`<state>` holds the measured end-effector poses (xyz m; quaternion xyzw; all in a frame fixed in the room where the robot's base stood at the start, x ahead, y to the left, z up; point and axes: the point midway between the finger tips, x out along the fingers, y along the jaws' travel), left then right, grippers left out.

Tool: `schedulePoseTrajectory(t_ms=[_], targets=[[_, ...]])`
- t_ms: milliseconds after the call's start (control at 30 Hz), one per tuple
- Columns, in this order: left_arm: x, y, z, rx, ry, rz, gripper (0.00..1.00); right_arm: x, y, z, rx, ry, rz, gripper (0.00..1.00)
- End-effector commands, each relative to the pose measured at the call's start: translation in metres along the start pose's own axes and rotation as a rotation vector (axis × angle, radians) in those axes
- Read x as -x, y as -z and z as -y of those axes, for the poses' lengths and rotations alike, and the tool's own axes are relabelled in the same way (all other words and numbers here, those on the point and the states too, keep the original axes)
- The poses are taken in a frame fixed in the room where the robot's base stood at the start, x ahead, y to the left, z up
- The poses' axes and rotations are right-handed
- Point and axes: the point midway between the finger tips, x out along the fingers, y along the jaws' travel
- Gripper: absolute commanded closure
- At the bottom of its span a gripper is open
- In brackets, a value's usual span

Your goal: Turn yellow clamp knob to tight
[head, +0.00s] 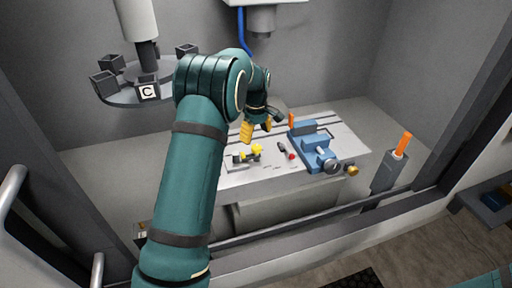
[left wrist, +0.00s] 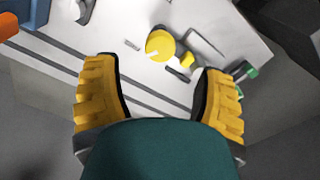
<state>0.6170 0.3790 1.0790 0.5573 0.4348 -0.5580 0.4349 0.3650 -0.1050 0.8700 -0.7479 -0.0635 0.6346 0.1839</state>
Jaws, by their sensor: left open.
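The yellow clamp knob (head: 257,148) is on the left part of the grey slotted table, below my left gripper in the head view. In the left wrist view the knob (left wrist: 160,44) is a round yellow disc with a short white mark at its lower left edge. A smaller yellow part sits to its right. My left gripper (head: 257,128) is open and empty, with ridged yellow fingers. In the left wrist view the gripper (left wrist: 160,70) has its fingers wide apart, and the knob shows beyond the gap between them, apart from both. My right gripper is not in view.
A blue vise (head: 309,139) stands right of the knob on the slotted table (head: 337,170). A small red knob (head: 291,156) lies between them. An orange-handled tool (head: 403,144) stands in a grey holder at the right. A round carousel (head: 128,95) hangs at the upper left.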

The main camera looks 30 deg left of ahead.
Motion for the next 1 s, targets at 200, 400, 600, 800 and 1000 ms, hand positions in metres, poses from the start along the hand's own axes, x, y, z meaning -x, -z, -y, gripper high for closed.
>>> schedulePoseTrajectory(t_ms=[200,400,600,800,1000], targets=[[-0.039,0.000,0.001,-0.001,0.003,0.001,0.30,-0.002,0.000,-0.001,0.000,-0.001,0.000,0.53],[-0.056,0.000,0.000,0.000,0.001,0.000,0.30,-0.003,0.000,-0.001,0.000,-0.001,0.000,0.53],[-0.059,0.000,0.000,-0.001,0.000,0.000,0.30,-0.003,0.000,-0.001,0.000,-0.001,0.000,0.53],[-0.059,0.000,0.000,-0.001,0.000,0.000,0.42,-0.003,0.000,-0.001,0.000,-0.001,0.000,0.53],[-0.059,0.000,0.000,-0.001,0.000,-0.001,0.98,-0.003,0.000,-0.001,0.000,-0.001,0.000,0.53]])
